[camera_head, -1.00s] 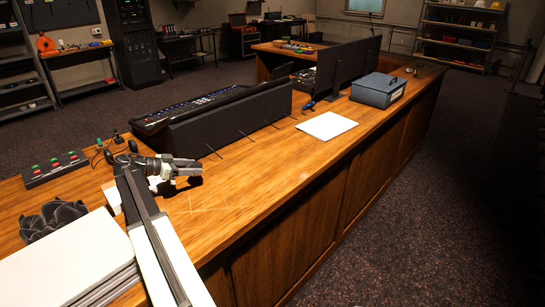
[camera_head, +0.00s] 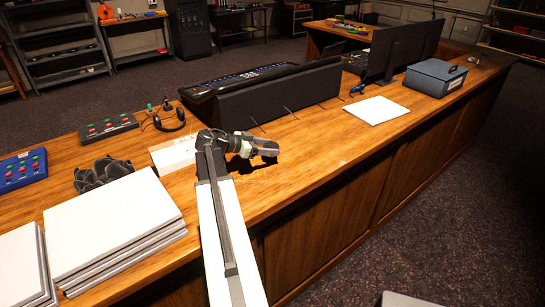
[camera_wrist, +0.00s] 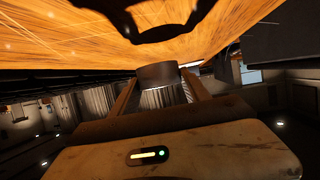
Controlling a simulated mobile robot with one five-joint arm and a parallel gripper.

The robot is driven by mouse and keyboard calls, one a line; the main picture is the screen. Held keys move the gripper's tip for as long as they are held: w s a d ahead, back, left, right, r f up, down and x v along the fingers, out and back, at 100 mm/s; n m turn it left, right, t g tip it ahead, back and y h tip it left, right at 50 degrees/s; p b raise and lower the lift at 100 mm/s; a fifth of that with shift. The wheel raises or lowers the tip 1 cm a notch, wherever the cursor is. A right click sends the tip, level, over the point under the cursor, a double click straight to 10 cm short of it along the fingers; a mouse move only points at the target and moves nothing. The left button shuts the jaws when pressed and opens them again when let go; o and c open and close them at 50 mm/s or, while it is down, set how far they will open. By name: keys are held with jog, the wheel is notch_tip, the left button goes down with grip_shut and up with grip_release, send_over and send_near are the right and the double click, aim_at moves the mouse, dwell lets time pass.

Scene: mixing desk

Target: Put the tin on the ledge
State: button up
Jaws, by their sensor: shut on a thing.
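My gripper (camera_head: 266,149) reaches out over the wooden desk at the end of my arm, in front of the long black mixing console (camera_head: 268,92). In the wrist view its two fingers stand on either side of a dark grey, round-sided tin (camera_wrist: 158,78), and it is shut on this tin. In the head view the tin is too small and too merged with the gripper to tell apart. The desk top (camera_head: 330,150) lies close to the gripper; whether the tin touches it I cannot tell. I cannot tell which surface is the ledge.
White paper (camera_head: 376,110) and a blue-grey box (camera_head: 436,77) are to the right. Headphones (camera_head: 170,120), a button panel (camera_head: 108,128), dark gloves (camera_head: 103,173) and stacked white slabs (camera_head: 112,225) are to the left. Bare desk lies right of my gripper.

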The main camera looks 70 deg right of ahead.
aim_at(271, 162)
jog(key=shift+s, duration=0.4)
jog(key=f+b, duration=0.4)
jog(key=shift+s+f, duration=0.1)
jog(key=shift+s, duration=0.15)
jog(key=shift+r, duration=0.25)
jog(key=shift+f, duration=0.15)
jog(key=o, duration=1.4)
jog(key=shift+c, duration=0.2)
jog(key=shift+r, duration=0.25)
jog(key=p+v, duration=0.5)
jog(key=v, duration=0.7)
